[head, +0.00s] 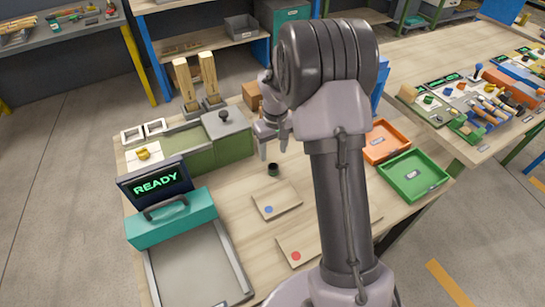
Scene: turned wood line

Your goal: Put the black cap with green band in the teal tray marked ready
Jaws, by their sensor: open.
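The black cap with green band (272,169) stands on the wooden bench top, near its middle. My gripper (273,152) points down just above and behind the cap in the picture. Its two fingers are apart and nothing shows between them; I cannot tell its exact height over the cap. A dark display reading READY (156,184) stands at the left of the bench. Below it is a teal block-like body (172,222) with a dark handle. A grey-rimmed flat tray (238,272) extends in front of that body.
A green box with a grey lid (222,124) and two wooden posts (209,72) stand behind left. Flat boards with a blue dot (277,200) and a red dot (300,243) lie in front. Orange (385,141) and green (414,176) trays sit right of my arm, which hides some bench.

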